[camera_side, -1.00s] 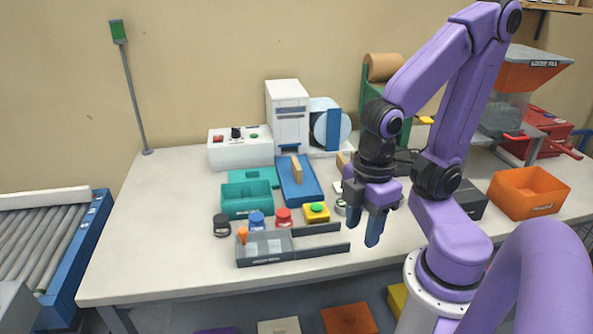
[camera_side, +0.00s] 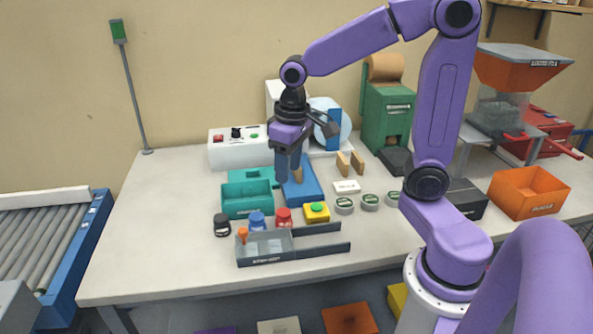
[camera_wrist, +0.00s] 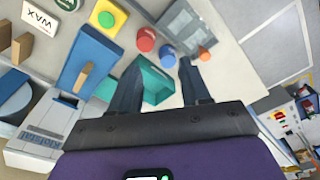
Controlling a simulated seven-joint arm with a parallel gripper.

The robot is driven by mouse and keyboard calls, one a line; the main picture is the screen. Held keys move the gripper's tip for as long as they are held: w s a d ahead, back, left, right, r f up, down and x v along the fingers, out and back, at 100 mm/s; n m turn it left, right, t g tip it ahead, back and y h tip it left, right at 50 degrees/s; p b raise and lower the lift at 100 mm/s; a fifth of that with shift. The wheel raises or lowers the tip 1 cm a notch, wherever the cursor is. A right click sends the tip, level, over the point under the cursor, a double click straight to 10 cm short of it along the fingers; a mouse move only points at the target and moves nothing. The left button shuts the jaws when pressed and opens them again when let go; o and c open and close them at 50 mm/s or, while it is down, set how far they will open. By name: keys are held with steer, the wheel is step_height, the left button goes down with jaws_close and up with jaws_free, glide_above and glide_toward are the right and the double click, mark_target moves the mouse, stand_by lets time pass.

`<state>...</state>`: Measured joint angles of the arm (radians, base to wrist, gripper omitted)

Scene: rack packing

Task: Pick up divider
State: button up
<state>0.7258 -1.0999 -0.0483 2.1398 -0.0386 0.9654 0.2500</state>
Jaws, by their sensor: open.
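No thing is labelled divider; several thin tan upright slabs look like candidates. One tan slab (camera_side: 298,172) stands on the blue board (camera_side: 311,190), and it also shows in the wrist view (camera_wrist: 83,77). Two more tan slabs, a left one (camera_side: 342,163) and a right one (camera_side: 357,161), stand on the table right of the board. My gripper (camera_side: 288,180) points down above the table near the blue board's left side. In the wrist view my open, empty gripper (camera_wrist: 161,70) has the teal bin (camera_wrist: 157,82) between its fingers, and the slab on the board is left of them.
A grey rack (camera_side: 268,259) with an orange cone (camera_side: 242,234) stands in front. Dark, blue and red jars and a yellow button block (camera_side: 316,212) sit behind it. Round tins (camera_side: 369,201) and a white box (camera_side: 346,187) stand to the right. The front right table is clear.

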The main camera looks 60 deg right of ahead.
steer(key=w+d+r+m+h, duration=0.1)
steer(key=w+d+m, duration=0.4)
steer(key=d, duration=0.5)
steer(key=w+d+m, duration=0.5)
steer(key=d, duration=0.5)
steer(key=f, duration=0.7)
steer(key=w+d+f, duration=0.1)
steer(key=f, duration=0.3)
steer(key=shift+f, duration=0.3)
steer(key=shift+w+d+f, duration=0.1)
steer(key=shift+w+f, duration=0.1)
steer(key=shift+f, duration=0.65)
steer(key=shift+w+f, duration=0.2)
steer(key=shift+f, duration=0.65)
steer(key=shift+w+d+f, duration=0.1)
steer(key=shift+w+f, duration=0.1)
steer(key=shift+f, duration=0.65)
jaws_close()
